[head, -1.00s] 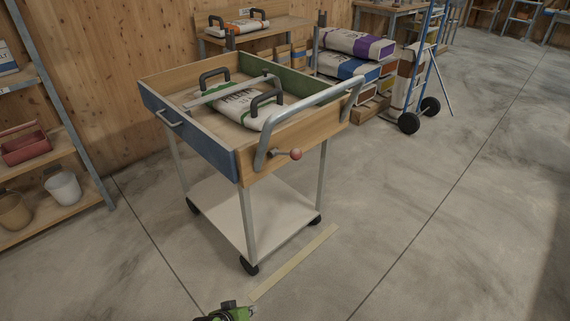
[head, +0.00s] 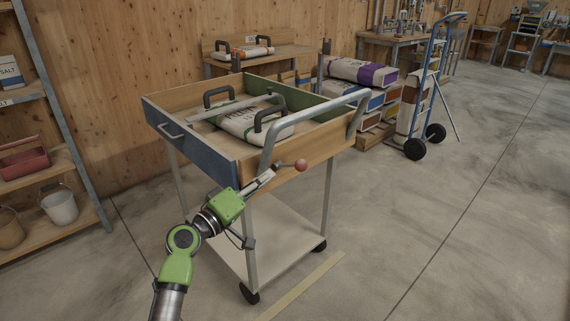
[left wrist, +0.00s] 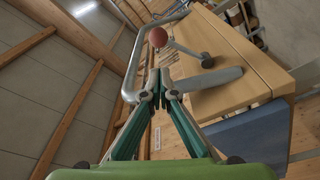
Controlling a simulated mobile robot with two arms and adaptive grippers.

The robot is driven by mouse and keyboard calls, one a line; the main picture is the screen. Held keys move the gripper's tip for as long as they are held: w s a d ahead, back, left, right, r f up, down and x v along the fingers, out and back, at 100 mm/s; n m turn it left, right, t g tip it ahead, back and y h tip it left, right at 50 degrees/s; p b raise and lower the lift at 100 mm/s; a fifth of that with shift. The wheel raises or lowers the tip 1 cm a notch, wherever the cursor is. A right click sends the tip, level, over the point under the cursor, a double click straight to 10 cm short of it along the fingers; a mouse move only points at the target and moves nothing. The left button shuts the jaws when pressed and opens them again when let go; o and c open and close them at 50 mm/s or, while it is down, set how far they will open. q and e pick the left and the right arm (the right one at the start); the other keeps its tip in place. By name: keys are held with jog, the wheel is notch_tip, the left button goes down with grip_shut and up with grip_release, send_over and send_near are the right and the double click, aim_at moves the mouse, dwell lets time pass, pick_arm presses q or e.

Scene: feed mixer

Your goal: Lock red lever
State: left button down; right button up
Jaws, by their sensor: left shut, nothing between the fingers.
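The red lever shows as a round red knob (head: 301,165) on a short grey rod at the cart's near wooden end panel, below the grey push handle (head: 310,112). In the left wrist view the knob (left wrist: 157,37) is beyond my fingertips, with its rod running right to a pivot on the wood. My left gripper (head: 270,175) is shut and empty, just left of the knob. In the left wrist view its fingertips (left wrist: 160,84) are together and look apart from the knob. My right gripper is not in view.
The wheeled cart (head: 200,149) has a blue drawer-like side and holds a white bag (head: 244,124). A shelf (head: 50,165) stands at left. A blue hand truck (head: 431,85) and stacked sacks (head: 362,72) stand behind. The floor at right is clear.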

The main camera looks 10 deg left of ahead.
aim_at(290, 165)
pick_arm(q)
jog(key=f+x, duration=0.1)
jog(key=x, duration=0.8)
jog(key=shift+w+d+r, duration=0.25)
jog(key=shift+w+r, duration=0.15)
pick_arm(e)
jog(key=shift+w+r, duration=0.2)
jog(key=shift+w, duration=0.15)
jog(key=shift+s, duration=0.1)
